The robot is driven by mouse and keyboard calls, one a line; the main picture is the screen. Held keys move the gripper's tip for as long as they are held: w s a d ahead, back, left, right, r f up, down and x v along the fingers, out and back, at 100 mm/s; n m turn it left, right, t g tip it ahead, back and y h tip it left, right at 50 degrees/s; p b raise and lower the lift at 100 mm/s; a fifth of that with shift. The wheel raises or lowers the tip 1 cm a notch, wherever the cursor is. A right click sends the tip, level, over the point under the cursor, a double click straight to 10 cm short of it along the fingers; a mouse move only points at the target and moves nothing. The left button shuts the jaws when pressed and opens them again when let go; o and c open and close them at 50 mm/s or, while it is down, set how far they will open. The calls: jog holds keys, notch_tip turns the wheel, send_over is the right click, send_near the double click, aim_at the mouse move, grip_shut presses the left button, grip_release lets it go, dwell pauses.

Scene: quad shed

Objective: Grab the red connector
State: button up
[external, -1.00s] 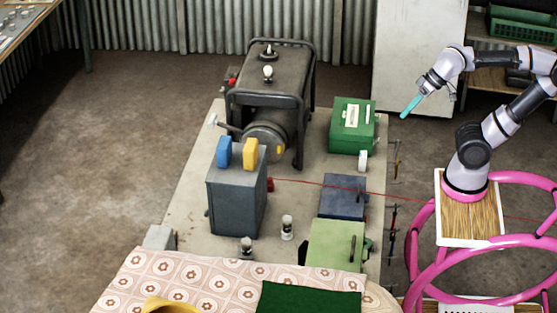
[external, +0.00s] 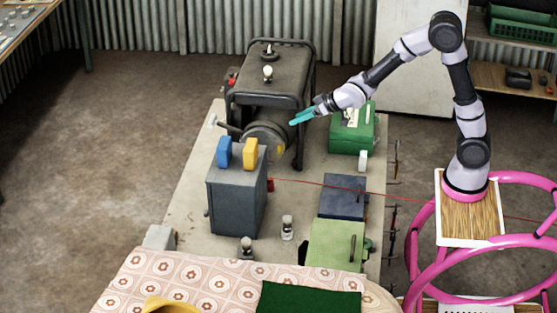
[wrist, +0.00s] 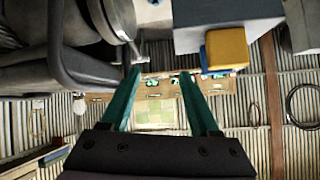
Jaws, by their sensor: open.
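A small red connector (external: 270,184) sits at the right side of the grey box (external: 236,200) in the external view. A thin red cable (external: 320,185) runs from beside it to the right. My gripper (external: 293,121) has teal fingers and is above and slightly right of the connector, near the round drum end of the dark machine. In the wrist view my gripper (wrist: 160,72) is open, with nothing between its fingers. I cannot make out the red connector in the wrist view.
The dark framed machine (external: 270,85) stands close behind my gripper. Blue (external: 224,152) and yellow (external: 250,153) blocks top the grey box. A green box (external: 352,139), a blue box (external: 342,197) and a pale green box (external: 336,244) line the bench's right side.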

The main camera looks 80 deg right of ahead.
jog(key=w+d+f+t, duration=0.1)
jog(key=w+f, duration=0.2)
jog(key=f, duration=0.3)
jog(key=w+d+f, duration=0.1)
jog(key=w+f, duration=0.3)
jog(key=f, duration=0.1)
jog(key=n+t, duration=0.2)
send_over(270, 178)
jog(key=s, duration=0.3)
notch_tip(270, 178, down, 13)
notch_tip(270, 178, down, 5)
jog(key=shift+w+a+r, duration=0.1)
jog(key=shift+r, duration=0.1)
notch_tip(270, 178, down, 3)
jog(key=shift+x, duration=1.45)
jog(key=shift+r, duration=0.15)
grip_shut()
